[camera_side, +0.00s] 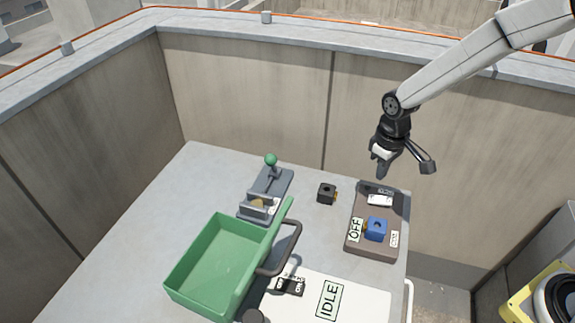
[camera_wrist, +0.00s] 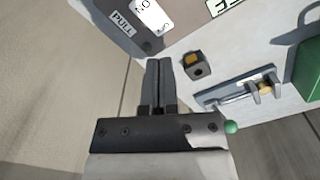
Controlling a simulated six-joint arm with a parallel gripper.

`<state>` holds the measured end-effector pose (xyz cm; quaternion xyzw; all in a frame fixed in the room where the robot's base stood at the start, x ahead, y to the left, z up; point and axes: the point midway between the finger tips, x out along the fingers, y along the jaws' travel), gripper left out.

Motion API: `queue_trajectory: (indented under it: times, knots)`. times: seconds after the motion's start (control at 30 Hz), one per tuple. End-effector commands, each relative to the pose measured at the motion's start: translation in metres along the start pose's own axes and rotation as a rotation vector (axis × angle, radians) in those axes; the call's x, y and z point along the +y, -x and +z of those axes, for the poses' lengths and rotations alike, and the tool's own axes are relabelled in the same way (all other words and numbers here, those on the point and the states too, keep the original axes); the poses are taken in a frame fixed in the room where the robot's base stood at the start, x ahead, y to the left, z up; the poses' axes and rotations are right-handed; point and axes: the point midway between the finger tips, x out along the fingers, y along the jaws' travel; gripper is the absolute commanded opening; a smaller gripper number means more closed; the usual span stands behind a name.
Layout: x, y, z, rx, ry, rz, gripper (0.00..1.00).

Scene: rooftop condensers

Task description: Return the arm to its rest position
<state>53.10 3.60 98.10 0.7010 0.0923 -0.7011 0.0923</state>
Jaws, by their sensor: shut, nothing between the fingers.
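My gripper (camera_side: 381,172) hangs in the air at the right in the side view, above the far end of the dark switch box. It touches nothing there. In the wrist view my gripper (camera_wrist: 159,64) has its two fingers pressed together with nothing between them. My arm reaches in from the upper right corner of the side view.
A grey table carries a green bin (camera_side: 215,262), a green-knobbed lever fixture (camera_side: 270,180), a small black block (camera_side: 326,193), a dark switch box (camera_side: 382,247) with a blue block (camera_side: 376,229), and a white "IDLE" panel (camera_side: 360,300). Concrete walls (camera_side: 250,90) stand behind.

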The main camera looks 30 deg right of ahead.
Motion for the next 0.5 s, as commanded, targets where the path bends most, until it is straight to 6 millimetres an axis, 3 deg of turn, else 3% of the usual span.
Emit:
queue_trajectory:
  times: [0.27,0.5]
  knots:
    - [0.001,0.003,0.003,0.007,-0.007,0.001,0.0]
    - [0.003,0.019,0.027,0.05,-0.055,0.008,0.0]
